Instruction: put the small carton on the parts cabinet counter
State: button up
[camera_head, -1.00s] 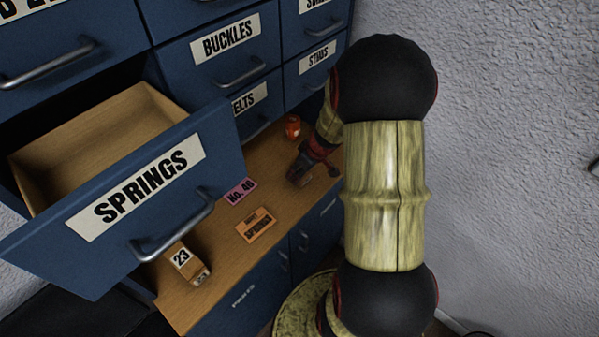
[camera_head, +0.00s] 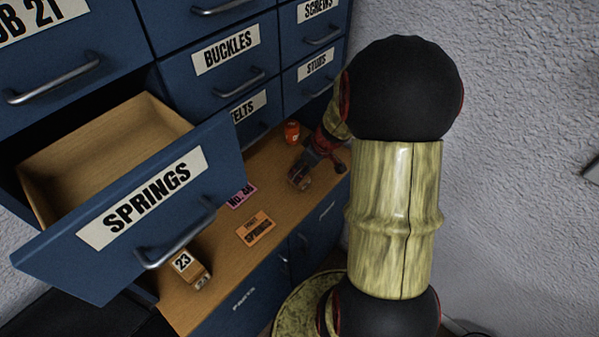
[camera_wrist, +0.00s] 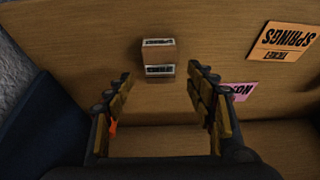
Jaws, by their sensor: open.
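A small tan carton (camera_wrist: 158,57) with white printed labels rests on the wooden counter (camera_wrist: 90,45) in the wrist view. My gripper (camera_wrist: 160,72) is open, with one finger on each side of the carton's near end. The carton lies mostly just beyond the fingertips, with a gap on both sides, and is not gripped. The parts cabinet (camera_head: 200,120) is blue, with labelled drawers above the counter.
An open SPRINGS drawer (camera_head: 150,205) juts out over the counter's left side. A box marked 23 (camera_head: 190,268) stands below it. An orange ticket (camera_head: 255,227) and a pink card (camera_head: 241,196) lie on the counter.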

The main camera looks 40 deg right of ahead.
jog(key=p+v, duration=0.1)
jog(key=v, duration=0.5)
jog(key=shift+s, duration=0.15)
dwell(0.4)
